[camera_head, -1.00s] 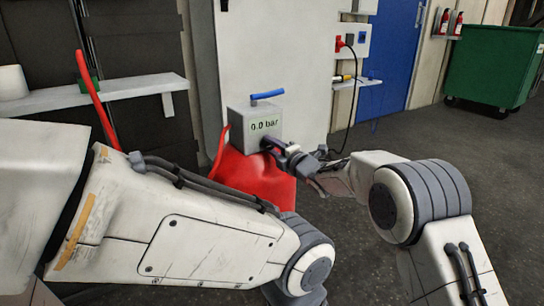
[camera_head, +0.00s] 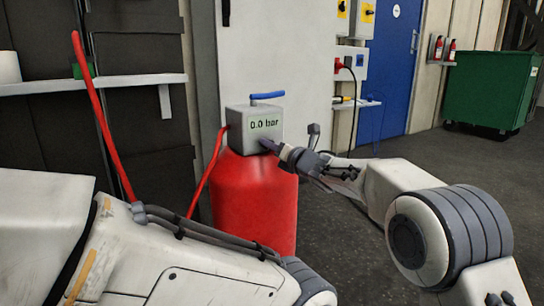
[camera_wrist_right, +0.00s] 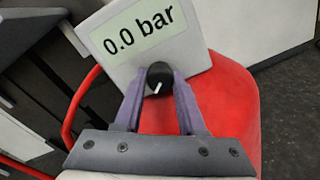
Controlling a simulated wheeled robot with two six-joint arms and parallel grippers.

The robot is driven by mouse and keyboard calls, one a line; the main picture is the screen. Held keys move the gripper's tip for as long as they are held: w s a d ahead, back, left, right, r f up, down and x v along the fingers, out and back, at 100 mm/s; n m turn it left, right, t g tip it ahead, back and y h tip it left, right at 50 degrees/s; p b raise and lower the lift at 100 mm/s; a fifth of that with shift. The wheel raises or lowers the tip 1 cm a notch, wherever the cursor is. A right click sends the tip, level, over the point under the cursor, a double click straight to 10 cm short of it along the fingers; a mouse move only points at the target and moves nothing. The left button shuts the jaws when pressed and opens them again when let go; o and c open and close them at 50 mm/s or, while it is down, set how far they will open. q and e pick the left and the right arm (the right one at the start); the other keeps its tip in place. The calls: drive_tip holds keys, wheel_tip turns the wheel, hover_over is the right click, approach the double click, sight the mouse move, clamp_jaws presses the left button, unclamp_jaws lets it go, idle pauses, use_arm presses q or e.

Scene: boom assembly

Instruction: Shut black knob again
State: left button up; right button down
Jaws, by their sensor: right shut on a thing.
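The black knob (camera_wrist_right: 159,77) sits on the lower front of the grey box with a display reading "0.0 bar" in the right wrist view. A white mark on the knob points down and slightly left. My right gripper (camera_wrist_right: 160,88) has its two purple fingers on either side of the knob, shut on it. The box sits on top of a red tank (camera_head: 250,200). My left gripper is out of view; only its arm shows at lower left.
A blue lever (camera_head: 267,95) is on top of the box. A red hose (camera_head: 205,175) runs down the tank's left side. A shelf (camera_head: 130,81) is at left, a green bin (camera_head: 490,90) at far right. Dark floor is open on the right.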

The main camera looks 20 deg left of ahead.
drive_tip(key=shift+f+n+b, duration=0.2)
drive_tip(key=shift+n+b, duration=0.25)
drive_tip(key=shift+n, duration=0.15)
drive_tip(key=c, duration=0.5)
unclamp_jaws()
drive_tip(key=shift+r, duration=0.1)
drive_tip(key=shift+s+d, duration=0.1)
drive_tip(key=p+v, duration=0.1)
drive_tip(key=v, duration=0.9)
